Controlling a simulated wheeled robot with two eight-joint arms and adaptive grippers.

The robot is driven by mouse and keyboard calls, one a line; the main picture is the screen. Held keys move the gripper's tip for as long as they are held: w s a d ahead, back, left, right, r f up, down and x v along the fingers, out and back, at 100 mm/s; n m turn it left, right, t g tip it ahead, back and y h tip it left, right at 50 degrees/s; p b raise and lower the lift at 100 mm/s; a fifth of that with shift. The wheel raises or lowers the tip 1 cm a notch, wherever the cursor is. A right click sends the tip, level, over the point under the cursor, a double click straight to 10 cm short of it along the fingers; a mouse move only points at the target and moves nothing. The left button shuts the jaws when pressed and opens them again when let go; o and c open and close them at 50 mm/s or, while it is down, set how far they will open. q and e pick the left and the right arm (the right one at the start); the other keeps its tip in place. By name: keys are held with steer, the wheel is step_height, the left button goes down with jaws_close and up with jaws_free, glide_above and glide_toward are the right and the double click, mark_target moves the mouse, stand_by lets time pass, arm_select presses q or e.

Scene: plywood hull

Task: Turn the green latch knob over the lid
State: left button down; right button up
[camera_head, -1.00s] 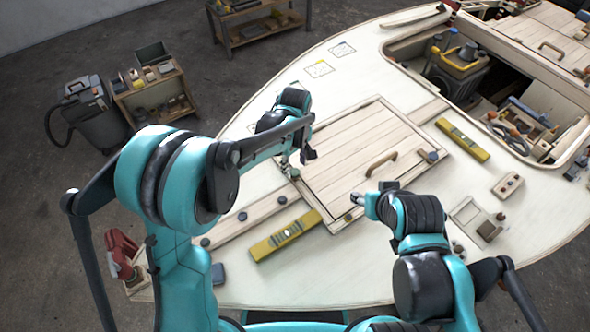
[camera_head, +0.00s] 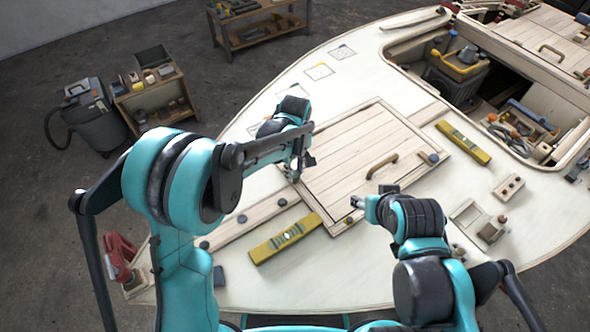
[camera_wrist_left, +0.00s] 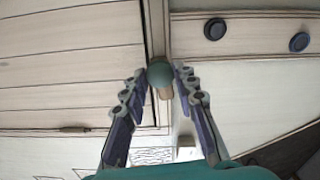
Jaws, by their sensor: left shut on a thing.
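The green latch knob (camera_wrist_left: 160,75) sits at the edge of the plank lid in the left wrist view, with a short wooden latch piece (camera_wrist_left: 165,93) showing under it. The lid (camera_head: 350,150) lies flat in its frame on the deck, with a wooden handle (camera_head: 381,164). My left gripper (camera_wrist_left: 160,78) has a finger on each side of the knob and is shut on it. In the head view the left gripper (camera_head: 295,172) is at the lid's left corner and hides the knob. My right gripper (camera_head: 360,202) hovers near the lid's front corner; its jaws are too small to read.
A yellow level (camera_head: 286,238) lies in front of the lid and another yellow level (camera_head: 463,142) lies to its right. Dark round knobs (camera_wrist_left: 215,29) sit on the strip beside the lid. An open hatch with tools is at the upper right.

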arm_select(q)
steer(key=m, duration=0.4)
steer(key=shift+m, duration=0.4)
steer(key=m, duration=0.5)
steer(key=shift+p, duration=0.35)
steer(key=m, duration=0.9)
steer(key=shift+m, duration=0.3)
steer(key=c, duration=1.2)
jaws_free()
